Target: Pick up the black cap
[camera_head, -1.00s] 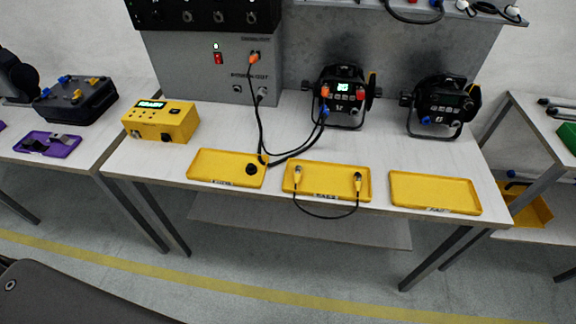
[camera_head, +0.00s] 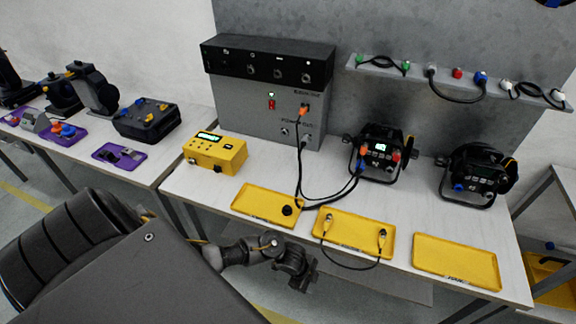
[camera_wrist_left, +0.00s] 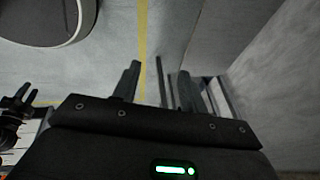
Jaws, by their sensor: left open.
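The small round black cap (camera_head: 287,210) lies in the right part of the left yellow tray (camera_head: 250,202) on the white table, in the head view. My left gripper (camera_head: 306,278) hangs in front of the table's front edge, below and apart from the cap. In the left wrist view its two dark fingers (camera_wrist_left: 157,82) are spread with nothing between them, over the grey floor. The cap cannot be made out in the wrist view. My right gripper is not in view.
The middle yellow tray (camera_head: 352,222) holds a cable with two plugs, its loop hanging over the front edge. The right tray (camera_head: 457,262) is empty. Behind stand a yellow tester (camera_head: 215,153), a grey power box (camera_head: 270,110) with cables, and two par cans (camera_head: 379,155).

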